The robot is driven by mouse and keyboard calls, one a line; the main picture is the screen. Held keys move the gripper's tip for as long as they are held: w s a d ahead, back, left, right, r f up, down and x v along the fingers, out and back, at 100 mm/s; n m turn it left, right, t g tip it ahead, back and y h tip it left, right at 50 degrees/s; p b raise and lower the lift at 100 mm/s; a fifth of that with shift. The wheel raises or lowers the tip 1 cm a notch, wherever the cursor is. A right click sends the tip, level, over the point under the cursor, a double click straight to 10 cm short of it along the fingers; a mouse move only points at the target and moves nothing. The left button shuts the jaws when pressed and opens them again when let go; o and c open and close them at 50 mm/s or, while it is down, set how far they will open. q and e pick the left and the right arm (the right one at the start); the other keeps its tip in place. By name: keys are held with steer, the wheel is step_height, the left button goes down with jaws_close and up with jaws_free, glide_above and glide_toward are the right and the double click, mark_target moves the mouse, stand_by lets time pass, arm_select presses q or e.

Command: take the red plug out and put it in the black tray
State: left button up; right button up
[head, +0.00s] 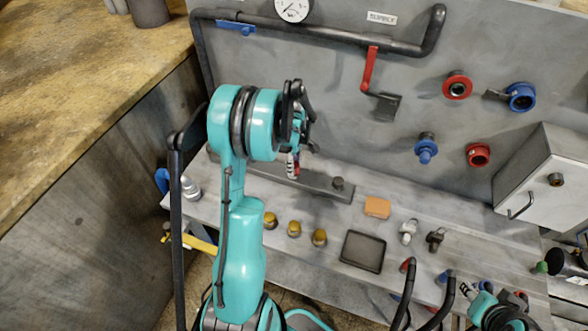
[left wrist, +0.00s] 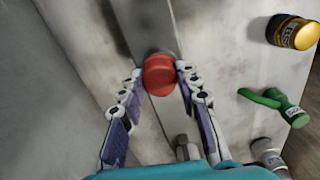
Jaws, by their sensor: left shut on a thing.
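The red plug (left wrist: 160,76) is between the two fingertips of my left gripper (left wrist: 160,80) in the left wrist view, and both fingers touch its sides. In the head view my left gripper (head: 295,165) is over the left part of a grey bar (head: 318,184) at the back of the bench; only a little red shows there. I cannot tell whether the plug is still seated in the bar. The black tray (head: 363,252) lies flat and empty on the bench, right of and nearer than the gripper. My right gripper (head: 485,295) is partly visible at the lower right; its fingers are unclear.
A dark knob (head: 338,184) stands on the bar. An orange block (head: 377,207) lies behind the tray, several yellow-topped pieces (head: 294,229) stand left of it, and small fittings (head: 409,231) stand right. The wall panel carries a red-handled valve (head: 369,70) and a pipe.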

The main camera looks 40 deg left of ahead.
arm_select(q)
steer(key=n, duration=0.3)
steer(key=shift+f+b, duration=0.1)
steer(key=shift+b, duration=0.25)
steer(key=shift+n, duration=0.7)
steer(key=shift+n+b, duration=0.35)
steer(key=shift+n, duration=0.55)
steer(key=n, duration=0.3)
steer(key=o, duration=1.3)
steer(key=shift+c, duration=0.2)
steer(key=shift+b, duration=0.3)
steer(key=shift+c, duration=0.4)
